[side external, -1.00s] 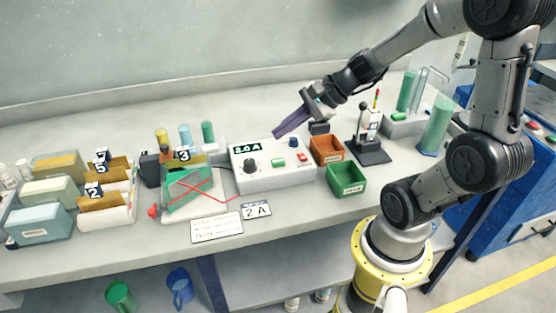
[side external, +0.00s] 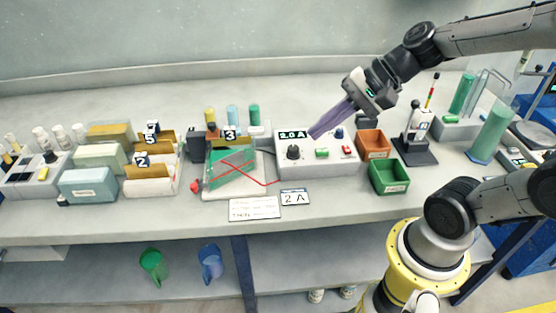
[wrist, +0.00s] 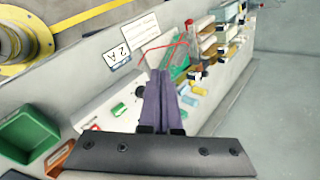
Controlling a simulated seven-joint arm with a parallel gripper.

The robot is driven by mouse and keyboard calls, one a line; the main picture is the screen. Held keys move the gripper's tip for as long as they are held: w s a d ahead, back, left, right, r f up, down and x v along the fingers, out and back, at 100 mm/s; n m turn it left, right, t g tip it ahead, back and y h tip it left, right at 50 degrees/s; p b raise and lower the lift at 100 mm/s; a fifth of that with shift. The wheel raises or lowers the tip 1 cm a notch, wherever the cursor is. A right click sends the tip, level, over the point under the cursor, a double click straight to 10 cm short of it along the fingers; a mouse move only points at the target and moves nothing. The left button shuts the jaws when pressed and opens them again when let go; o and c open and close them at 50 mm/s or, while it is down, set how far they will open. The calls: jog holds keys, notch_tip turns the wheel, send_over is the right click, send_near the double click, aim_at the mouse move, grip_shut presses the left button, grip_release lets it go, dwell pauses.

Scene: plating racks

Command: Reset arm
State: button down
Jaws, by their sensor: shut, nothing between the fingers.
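My gripper (side external: 313,135) is shut and empty, with its long purple fingers together and pointing down-left. In the side view its fingertips overlap the right end of the 2.0 A display on the white power supply box (side external: 325,170). I cannot tell the exact height of the fingertips over the box. In the wrist view the closed fingers (wrist: 158,74) reach over the power supply (wrist: 104,110), partly hiding it. My arm comes in from the upper right.
A green bin (side external: 389,188) and an orange bin (side external: 373,141) sit right of the box. A small stand (side external: 414,155) is farther right. A tank with a green panel (side external: 233,190) and red wire is left. Card boxes (side external: 152,187) are farther left. The bench behind is mostly clear.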

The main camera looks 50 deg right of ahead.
jog(key=s+a+r+n+g+h, duration=0.1)
jog(key=s+a+n, duration=0.1)
jog(key=s+n, duration=0.45)
jog(key=s+d+n+h, duration=0.4)
jog(key=d+n, duration=0.1)
jog(key=n, duration=0.2)
jog(key=shift+d+f, duration=0.3)
jog(key=shift+d, duration=0.05)
